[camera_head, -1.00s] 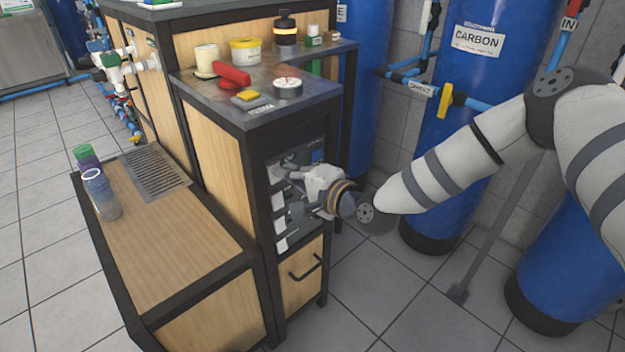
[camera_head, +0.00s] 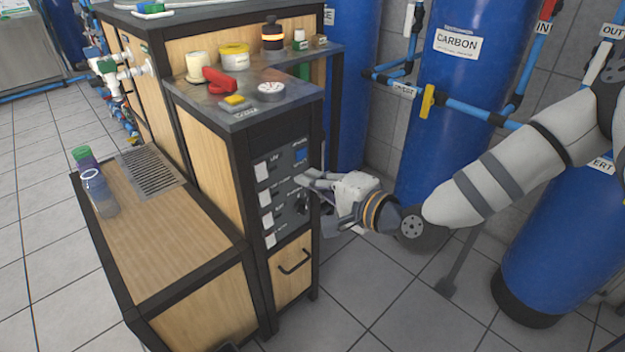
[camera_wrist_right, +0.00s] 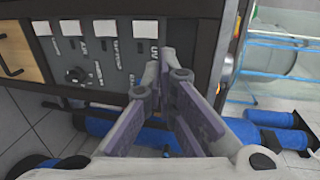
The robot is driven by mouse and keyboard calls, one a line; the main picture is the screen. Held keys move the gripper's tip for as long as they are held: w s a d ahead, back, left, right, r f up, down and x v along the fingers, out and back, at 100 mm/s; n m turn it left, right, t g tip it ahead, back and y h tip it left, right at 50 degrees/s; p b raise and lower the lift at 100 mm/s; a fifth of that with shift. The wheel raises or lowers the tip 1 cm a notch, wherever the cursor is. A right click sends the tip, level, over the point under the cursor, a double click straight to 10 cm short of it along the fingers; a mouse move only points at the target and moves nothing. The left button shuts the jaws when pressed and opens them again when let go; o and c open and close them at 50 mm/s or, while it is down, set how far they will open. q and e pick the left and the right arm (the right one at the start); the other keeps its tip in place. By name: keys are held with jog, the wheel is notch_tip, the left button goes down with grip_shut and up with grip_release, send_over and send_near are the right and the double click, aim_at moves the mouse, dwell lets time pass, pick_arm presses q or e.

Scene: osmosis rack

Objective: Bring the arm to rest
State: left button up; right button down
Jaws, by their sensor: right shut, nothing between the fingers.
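My right arm (camera_head: 510,165) comes in from the right in the head view. Its right gripper (camera_head: 306,180) is shut and empty, close to the front of a dark control panel (camera_head: 275,228) with white labels and switches. In the right wrist view the gripper fingers (camera_wrist_right: 167,62) come together near the panel's edge, and the panel (camera_wrist_right: 105,62) with its knob fills the upper left. I cannot tell whether the fingertips touch the panel. My left gripper is not in view.
A wood-panelled rack top (camera_head: 285,103) holds a red tool (camera_head: 222,82), tubs and a round gauge. Blue tanks (camera_head: 440,110) stand behind my arm. Tiled floor (camera_head: 375,290) is open in front.

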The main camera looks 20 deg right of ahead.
jog(key=s+a+f+n+g, duration=0.2)
jog(key=s+f+g, duration=0.1)
jog(key=s+f, duration=0.4)
jog(key=s+a+f+n+g+h+p, duration=0.1)
jog(key=s+a+f+n+g, duration=0.2)
jog(key=s+f, duration=0.4)
jog(key=s+f+n+g, duration=0.2)
jog(key=s+f+g, duration=0.25)
jog(key=s, duration=0.45)
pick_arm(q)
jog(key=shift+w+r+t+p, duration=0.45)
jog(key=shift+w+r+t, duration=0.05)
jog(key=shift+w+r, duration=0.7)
pick_arm(e)
jog(key=s+d+f+n+g+h, duration=0.1)
jog(key=s+d+n+g+h, duration=0.1)
jog(key=s, duration=0.9)
jog(key=s+d+f+n+g+h, duration=0.2)
jog(key=s+d+n+g, duration=0.2)
jog(key=s, duration=0.7)
jog(key=shift+d+n, duration=0.3)
jog(key=shift+d, duration=0.55)
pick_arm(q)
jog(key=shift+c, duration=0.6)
pick_arm(e)
jog(key=shift+w+f+g, duration=0.1)
jog(key=shift+g, duration=0.15)
